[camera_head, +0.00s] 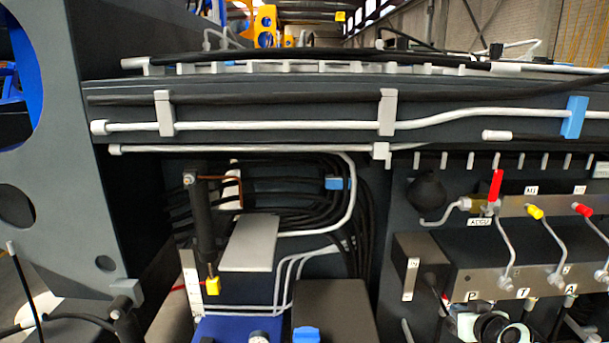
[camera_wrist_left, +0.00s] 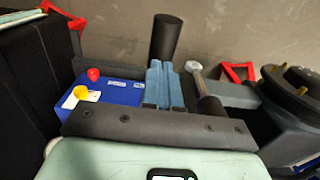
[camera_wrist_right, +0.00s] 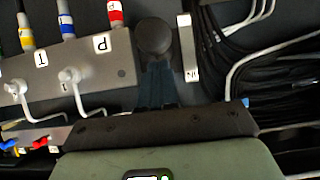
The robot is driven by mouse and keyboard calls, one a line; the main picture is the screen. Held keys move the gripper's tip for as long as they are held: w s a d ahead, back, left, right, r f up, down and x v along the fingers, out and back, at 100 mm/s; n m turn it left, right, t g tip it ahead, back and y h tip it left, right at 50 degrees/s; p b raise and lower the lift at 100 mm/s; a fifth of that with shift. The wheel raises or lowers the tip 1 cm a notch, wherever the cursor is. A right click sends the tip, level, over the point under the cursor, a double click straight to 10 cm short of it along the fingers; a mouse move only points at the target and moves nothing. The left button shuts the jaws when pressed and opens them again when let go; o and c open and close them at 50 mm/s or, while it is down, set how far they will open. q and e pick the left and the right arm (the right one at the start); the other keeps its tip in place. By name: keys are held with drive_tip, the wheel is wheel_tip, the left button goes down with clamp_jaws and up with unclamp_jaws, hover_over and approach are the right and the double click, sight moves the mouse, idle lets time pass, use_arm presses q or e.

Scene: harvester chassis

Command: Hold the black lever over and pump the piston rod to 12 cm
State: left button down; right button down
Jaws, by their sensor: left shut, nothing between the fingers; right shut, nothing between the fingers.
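The upright black cylinder (camera_head: 202,220) hangs left of centre in the head view. Its short piston rod (camera_head: 210,266) ends low in a yellow piece (camera_head: 213,286), beside a white ruler (camera_head: 190,275) with a red mark; I cannot read the value. A dark block (camera_head: 418,262) carries a round black knob, likely the black lever's end (camera_wrist_right: 155,37), seen end-on in the right wrist view. My right gripper (camera_wrist_right: 157,68) is shut and empty at the knob; contact is unclear. My left gripper (camera_wrist_left: 158,68) is shut and empty just before a black cylindrical grip (camera_wrist_left: 166,37).
A valve manifold (camera_head: 540,259) with red and yellow handles stands on the right. A blue box (camera_head: 235,329) sits low in the middle, with a grey plate (camera_head: 249,243) above it. Black hoses and pale pipes run behind. A grey frame plate (camera_head: 85,170) stands left.

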drive_tip(key=shift+f, duration=0.1)
drive_tip(key=shift+f, duration=2.65)
use_arm(q)
drive_tip(key=shift+f, duration=5.85)
wheel_tip(320, 180, up, 12)
drive_tip(key=shift+f, duration=0.2)
drive_tip(key=shift+s+r, duration=0.15)
drive_tip(key=shift+r, duration=0.4)
use_arm(e)
drive_tip(key=shift+r, duration=0.1)
